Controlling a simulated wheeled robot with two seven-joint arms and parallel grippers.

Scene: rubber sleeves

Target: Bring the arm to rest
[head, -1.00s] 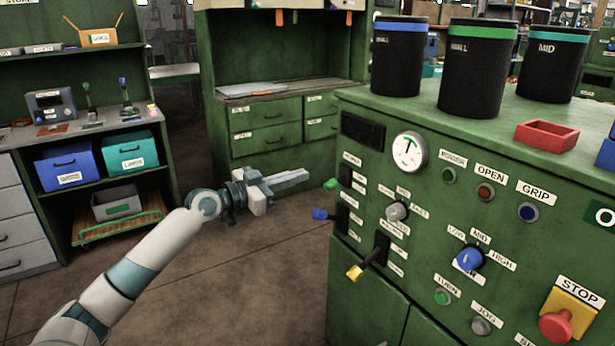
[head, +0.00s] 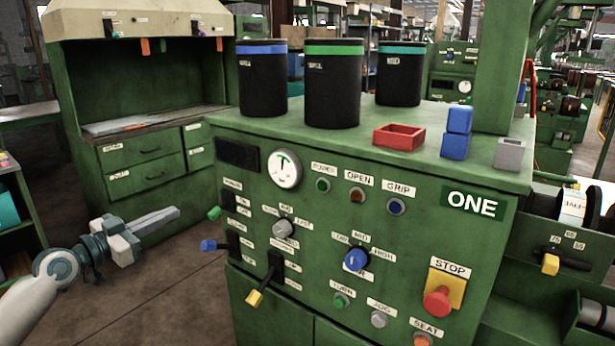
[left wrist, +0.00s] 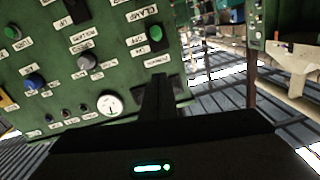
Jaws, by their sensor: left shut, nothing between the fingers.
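My left arm comes in from the lower left of the head view. Its gripper (head: 158,219) is shut and empty, with the fingers together and pointing right. It hangs in free air to the left of the green machine (head: 330,190), in front of its left edge, apart from the levers. In the left wrist view the shut fingers (left wrist: 158,95) stand up dark in the middle, with the machine's panel (left wrist: 75,80) behind them to the left. My right gripper is in neither view.
Levers with green (head: 214,213), blue (head: 208,245) and yellow (head: 254,298) ends stick out of the panel. Three black canisters (head: 332,90), a red tray (head: 399,137) and blue blocks (head: 456,132) stand on top. A green workbench (head: 150,165) stands behind; bare floor (head: 165,300) lies between.

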